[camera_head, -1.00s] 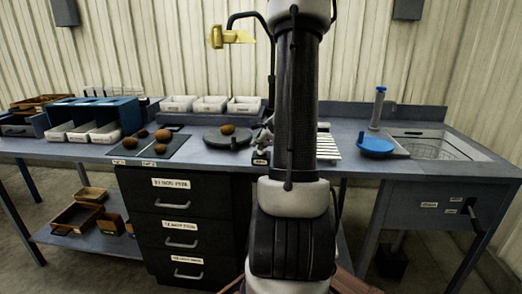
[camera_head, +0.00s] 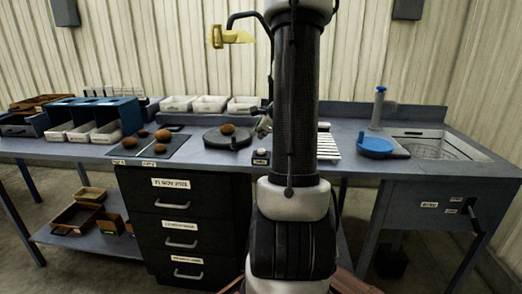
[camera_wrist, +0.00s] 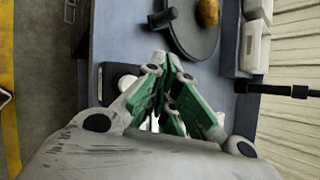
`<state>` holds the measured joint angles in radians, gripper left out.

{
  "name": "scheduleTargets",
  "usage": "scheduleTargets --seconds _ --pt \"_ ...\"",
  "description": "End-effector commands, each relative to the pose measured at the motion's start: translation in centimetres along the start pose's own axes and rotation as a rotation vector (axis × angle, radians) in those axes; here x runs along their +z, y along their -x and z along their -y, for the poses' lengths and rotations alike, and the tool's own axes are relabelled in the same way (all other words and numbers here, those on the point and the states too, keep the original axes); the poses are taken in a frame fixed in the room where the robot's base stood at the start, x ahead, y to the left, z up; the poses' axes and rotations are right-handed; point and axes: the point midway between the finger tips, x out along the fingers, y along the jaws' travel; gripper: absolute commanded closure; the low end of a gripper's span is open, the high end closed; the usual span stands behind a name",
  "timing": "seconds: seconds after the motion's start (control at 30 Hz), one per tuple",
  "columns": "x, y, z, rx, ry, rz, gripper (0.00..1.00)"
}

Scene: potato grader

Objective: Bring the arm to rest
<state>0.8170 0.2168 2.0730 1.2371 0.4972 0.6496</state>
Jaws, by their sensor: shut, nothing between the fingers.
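My gripper (camera_wrist: 165,85) is shut and empty in the wrist view, its green-padded fingers together above the bench. In the head view only a small part of my gripper (camera_head: 263,127) shows, beside my upright arm, just right of the round dark plate (camera_head: 213,138). A brown potato (camera_head: 228,129) lies on that plate. The plate (camera_wrist: 180,38) and potato (camera_wrist: 209,12) also show in the wrist view, ahead of the fingers and apart from them. My arm hides the middle of the bench.
A small box with a white top (camera_head: 262,153) stands on the bench below my gripper. Several potatoes lie on a dark mat (camera_head: 178,146) at left. White bins (camera_head: 210,104) stand behind. A blue dish (camera_head: 375,146) and a sink (camera_head: 433,149) are at right.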

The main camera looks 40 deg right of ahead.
Motion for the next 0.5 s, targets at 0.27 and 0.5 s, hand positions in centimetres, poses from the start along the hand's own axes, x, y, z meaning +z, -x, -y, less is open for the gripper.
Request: scheduleTargets --seconds 0.27,0.5 --pt "1.1 1.4 1.0 0.000 0.000 0.000 1.00" --pt "1.1 1.5 1.1 0.000 0.000 0.000 1.00"
